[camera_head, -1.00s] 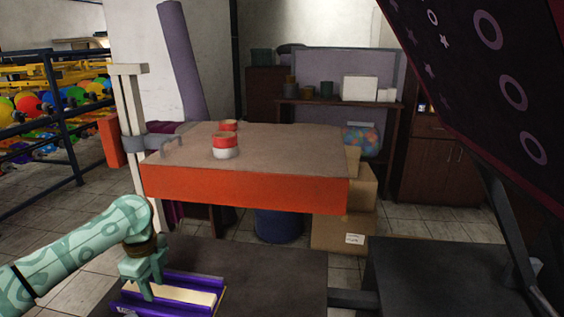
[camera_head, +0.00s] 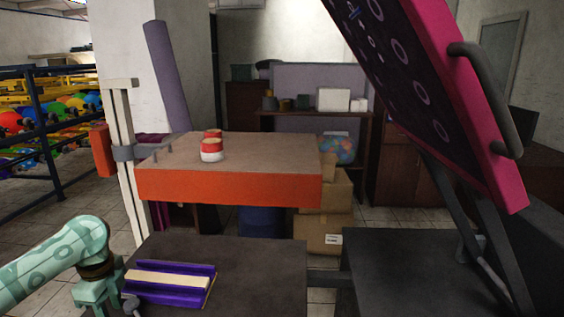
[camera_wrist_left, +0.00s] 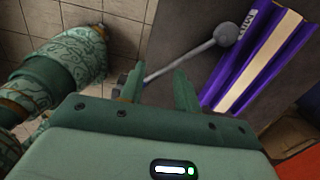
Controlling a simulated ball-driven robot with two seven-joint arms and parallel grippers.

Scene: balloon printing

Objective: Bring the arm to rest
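My left arm comes in from the lower left in the head view, patterned pale green. Its gripper (camera_head: 102,303) points down at the left edge of the near dark table, just left of a purple tray with a cream strip (camera_head: 172,281). In the left wrist view the gripper (camera_wrist_left: 158,92) has its two fingers apart with nothing held. A grey rod with a ball knob (camera_wrist_left: 226,34) shows beyond the fingers, beside the purple tray (camera_wrist_left: 245,75). Whether the rod touches a finger is unclear. My right gripper is not in view.
A dark printed panel with a pink frame (camera_head: 492,120) is tilted up over a second dark table (camera_head: 405,270) at right. Behind the near table (camera_head: 260,260), an orange-fronted bench (camera_head: 230,190) holds red-and-white tins (camera_head: 212,152). Cardboard boxes (camera_head: 318,232) stand behind.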

